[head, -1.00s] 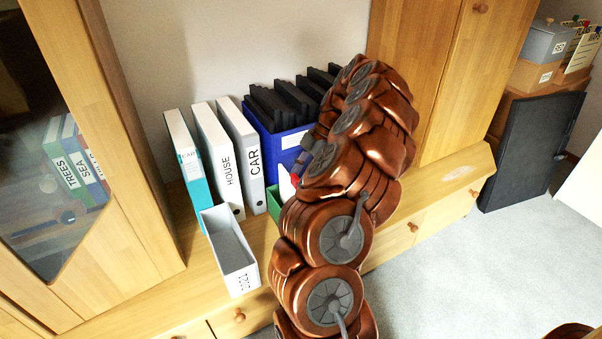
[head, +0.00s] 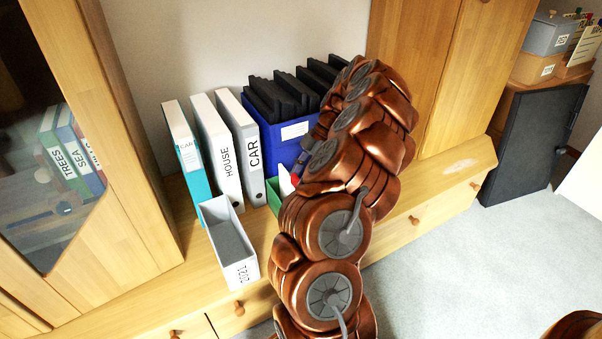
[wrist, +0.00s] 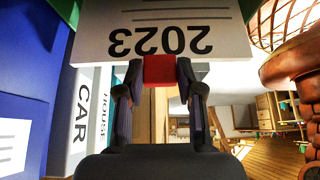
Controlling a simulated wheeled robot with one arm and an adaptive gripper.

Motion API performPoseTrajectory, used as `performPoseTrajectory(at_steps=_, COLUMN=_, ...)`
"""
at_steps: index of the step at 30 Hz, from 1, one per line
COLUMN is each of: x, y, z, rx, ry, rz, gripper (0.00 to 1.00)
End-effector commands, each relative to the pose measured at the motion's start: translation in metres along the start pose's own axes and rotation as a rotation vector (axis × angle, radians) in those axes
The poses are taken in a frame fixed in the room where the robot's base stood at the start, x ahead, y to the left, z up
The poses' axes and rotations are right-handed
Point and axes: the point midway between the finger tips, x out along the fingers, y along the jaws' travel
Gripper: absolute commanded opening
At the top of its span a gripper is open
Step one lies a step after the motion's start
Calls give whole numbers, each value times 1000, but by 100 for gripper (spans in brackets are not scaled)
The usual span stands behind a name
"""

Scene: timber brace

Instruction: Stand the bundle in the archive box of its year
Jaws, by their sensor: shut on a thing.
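The bundle (wrist: 165,30) is a white sheet or stack marked 2023, upside down in the wrist view, with a red tab (wrist: 159,70) at its edge. My gripper (wrist: 160,80) is shut on the red tab. In the head view a small white part of the bundle (head: 286,180) shows beside my arm, above a green box (head: 273,194); most of it and the gripper are hidden. A white open box (head: 240,272) stands at the shelf front, with a year label that looks like 2021. It looks empty. The green box's label is hidden.
Binders stand behind the white box: a teal one (head: 190,165), a white HOUSE one (head: 226,160) and a grey CAR one (head: 252,160). A blue box (head: 288,142) of black folders is right of them. A glass-doored cabinet (head: 130,170) flanks the left.

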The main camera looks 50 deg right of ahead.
Motion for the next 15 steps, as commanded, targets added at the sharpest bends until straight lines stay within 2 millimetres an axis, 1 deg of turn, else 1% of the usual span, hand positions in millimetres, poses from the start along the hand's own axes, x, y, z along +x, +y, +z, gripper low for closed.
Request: performPoseTrajectory(at_steps=15, x=15, y=0, z=9, rx=0, ry=0, rz=1, gripper=0)
